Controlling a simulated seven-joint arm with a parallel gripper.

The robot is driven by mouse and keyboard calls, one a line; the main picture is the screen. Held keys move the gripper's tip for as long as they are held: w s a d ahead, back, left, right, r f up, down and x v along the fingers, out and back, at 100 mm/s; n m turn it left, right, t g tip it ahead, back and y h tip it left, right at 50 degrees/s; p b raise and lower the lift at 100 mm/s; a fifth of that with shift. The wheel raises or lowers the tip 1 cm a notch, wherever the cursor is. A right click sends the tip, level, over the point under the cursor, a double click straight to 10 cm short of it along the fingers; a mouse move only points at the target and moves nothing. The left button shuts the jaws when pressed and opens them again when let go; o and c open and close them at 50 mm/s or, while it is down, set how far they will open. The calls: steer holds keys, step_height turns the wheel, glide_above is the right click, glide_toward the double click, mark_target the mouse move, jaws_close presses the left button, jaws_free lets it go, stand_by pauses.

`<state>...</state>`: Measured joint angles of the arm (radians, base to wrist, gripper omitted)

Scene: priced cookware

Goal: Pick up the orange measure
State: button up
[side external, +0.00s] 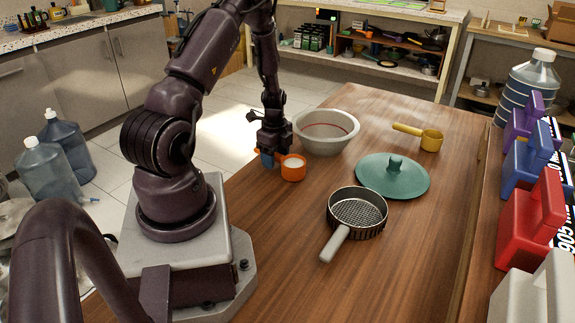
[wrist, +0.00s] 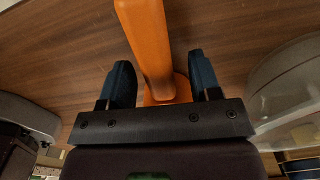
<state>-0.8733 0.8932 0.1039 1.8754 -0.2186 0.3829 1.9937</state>
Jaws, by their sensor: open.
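The orange measure (side external: 293,169) stands on the wooden table, with a whitish inside. My gripper (side external: 268,160) is down at its left side, pointing at the table. In the wrist view the orange handle (wrist: 148,45) runs between the two dark blue fingers of my gripper (wrist: 165,85). The fingers stand apart, with a gap on each side of the handle. Most of the measure's cup is hidden behind the gripper body in the wrist view.
A pale bowl (side external: 325,143) stands close behind the measure. A teal lid (side external: 392,182), a yellow measure (side external: 431,141) and a strainer with a grey handle (side external: 337,243) lie to the right. Coloured price-tag holders (side external: 528,225) line the right edge. The table's front middle is clear.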

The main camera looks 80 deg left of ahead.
jaws_close()
steer(key=shift+r, duration=0.25)
steer(key=shift+r, duration=1.05)
steer(key=s+d+r, duration=0.8)
steer(key=d+r, duration=0.2)
steer(key=d, duration=0.1)
steer(key=shift+r, duration=0.15)
steer(key=shift+d, duration=0.25)
stand_by(0.4)
stand_by(0.3)
